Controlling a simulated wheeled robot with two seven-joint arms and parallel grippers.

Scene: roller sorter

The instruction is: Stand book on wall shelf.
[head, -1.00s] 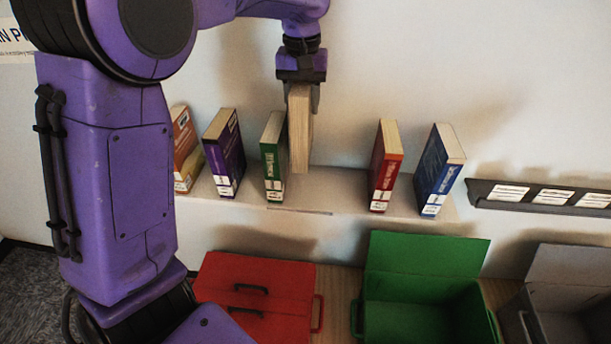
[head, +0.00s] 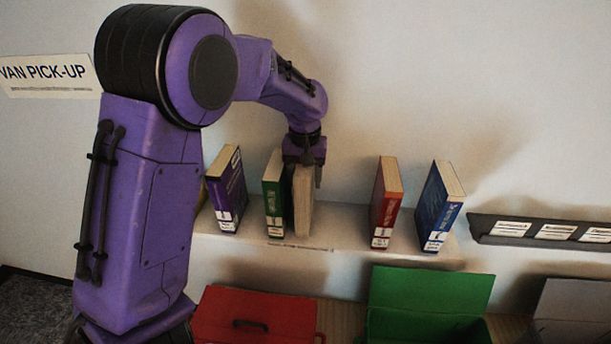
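A cream-coloured book (head: 303,203) is upright on or just above the wall shelf (head: 345,222), right beside the green book (head: 273,190); I cannot tell whether the two touch. My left gripper (head: 305,170) is shut on its upper end from above. The wall shelf also bears a purple book (head: 227,188), a red book (head: 386,202) and a blue book (head: 438,206), each standing. A clear gap lies between the cream book and the red one. My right gripper is not in view.
Below the shelf are a closed red box (head: 255,305), an open green box (head: 428,290) and a grey box (head: 575,300). A dark label rail (head: 485,226) is on the wall at right. A sign (head: 48,76) hangs at upper left.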

